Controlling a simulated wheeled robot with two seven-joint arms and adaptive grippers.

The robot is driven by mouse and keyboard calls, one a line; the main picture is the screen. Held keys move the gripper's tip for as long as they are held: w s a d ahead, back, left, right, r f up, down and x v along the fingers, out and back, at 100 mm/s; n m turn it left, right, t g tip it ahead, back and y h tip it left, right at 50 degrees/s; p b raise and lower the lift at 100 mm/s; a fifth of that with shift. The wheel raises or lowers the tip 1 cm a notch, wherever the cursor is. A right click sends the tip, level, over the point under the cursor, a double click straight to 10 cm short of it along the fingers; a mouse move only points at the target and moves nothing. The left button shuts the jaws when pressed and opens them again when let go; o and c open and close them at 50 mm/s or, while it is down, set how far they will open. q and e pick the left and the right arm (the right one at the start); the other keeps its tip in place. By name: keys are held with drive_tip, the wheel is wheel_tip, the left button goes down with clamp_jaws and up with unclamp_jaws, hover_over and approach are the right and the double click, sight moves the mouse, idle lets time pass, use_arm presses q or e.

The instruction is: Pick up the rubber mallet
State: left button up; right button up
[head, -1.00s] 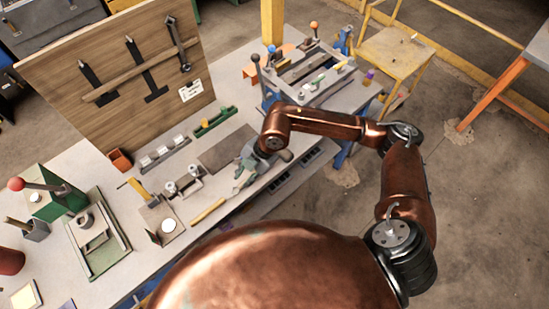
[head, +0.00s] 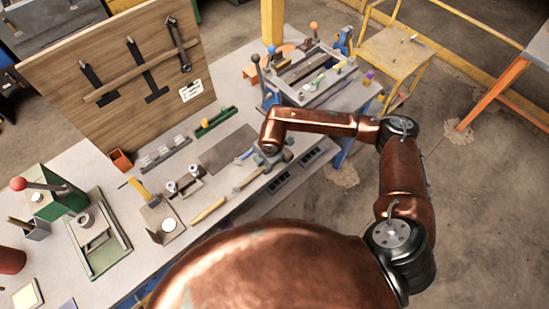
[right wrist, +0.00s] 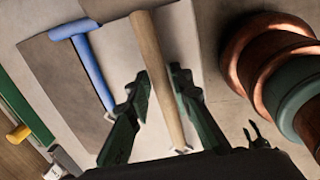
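The rubber mallet has a pale wooden handle (right wrist: 158,80) and what looks like a dark head (right wrist: 110,8), cut off at the top edge of the right wrist view. In the head view its handle (head: 248,180) lies on the workbench near the front edge. My right gripper (right wrist: 158,90) is open, with a finger on each side of the handle and gaps visible. In the head view the right gripper (head: 268,157) is over the handle's right end and partly hides it. My left gripper is not in view.
A blue-handled tool (right wrist: 90,70) lies close beside the left finger, partly on a grey mat (right wrist: 50,75). A separate yellowish wooden stick (head: 208,211) lies further left on the workbench (head: 180,285). A metal tray frame (head: 312,75) stands at the right end.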

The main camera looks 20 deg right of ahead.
drive_tip(key=shift+c, duration=0.2)
clamp_jaws()
drive_tip(key=shift+r, duration=0.1)
idle(0.4)
